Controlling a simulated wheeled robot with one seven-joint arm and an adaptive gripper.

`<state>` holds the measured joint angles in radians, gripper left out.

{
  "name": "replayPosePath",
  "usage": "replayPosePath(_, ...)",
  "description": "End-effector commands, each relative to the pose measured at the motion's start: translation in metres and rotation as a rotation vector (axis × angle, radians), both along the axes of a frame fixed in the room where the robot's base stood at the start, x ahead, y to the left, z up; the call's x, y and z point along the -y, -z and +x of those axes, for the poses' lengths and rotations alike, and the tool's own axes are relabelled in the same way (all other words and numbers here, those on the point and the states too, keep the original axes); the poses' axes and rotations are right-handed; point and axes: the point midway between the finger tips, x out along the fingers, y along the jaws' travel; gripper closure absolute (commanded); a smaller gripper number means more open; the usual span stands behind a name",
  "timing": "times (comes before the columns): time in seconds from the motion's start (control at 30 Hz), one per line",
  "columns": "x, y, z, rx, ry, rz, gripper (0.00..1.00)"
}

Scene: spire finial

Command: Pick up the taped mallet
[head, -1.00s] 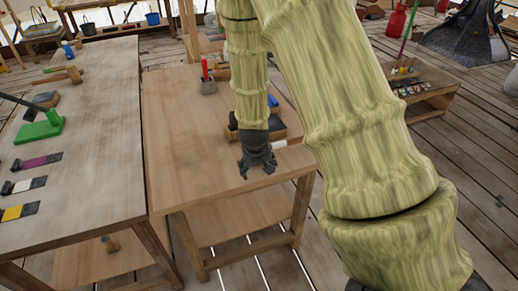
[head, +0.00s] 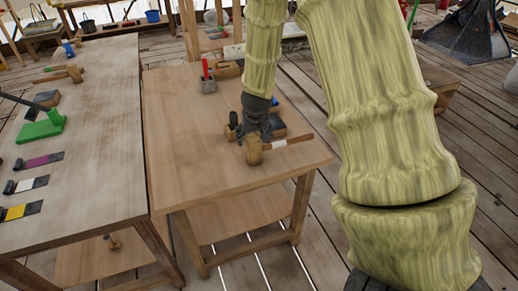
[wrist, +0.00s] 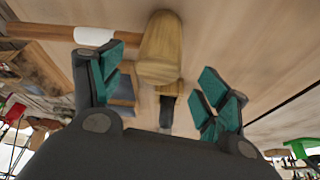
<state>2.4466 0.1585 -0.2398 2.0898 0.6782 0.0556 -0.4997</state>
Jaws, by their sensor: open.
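The taped mallet (head: 254,151) lies near the front right of the middle workbench. It has a wooden head and a handle pointing right with a white tape band (head: 279,144). In the wrist view the mallet head (wrist: 160,45) shows at top centre, with the tape (wrist: 93,36) and handle to its left. My gripper (head: 256,134) is just behind the mallet head in the head view, its fingertips partly hidden. In the wrist view my gripper (wrist: 166,78) is open, its teal pads apart and nothing between them clearly held.
Behind my gripper, a dark-and-wood block (head: 274,130) and a blue item lie on the workbench (head: 185,130). A grey cup with a red-handled tool (head: 208,85) stands farther back. Another mallet (head: 74,73) lies on the left table. The bench's front left is clear.

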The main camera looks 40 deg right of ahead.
Motion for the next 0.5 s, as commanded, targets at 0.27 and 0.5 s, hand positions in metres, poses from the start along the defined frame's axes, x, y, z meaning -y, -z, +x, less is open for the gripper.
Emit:
replayPosePath(0.27, 0.003, 0.010, 0.005, 0.000, -0.001, 0.000, 0.24)
replayPosePath(0.5, 0.008, 0.034, 0.013, -0.001, 0.001, 0.002, 0.24)
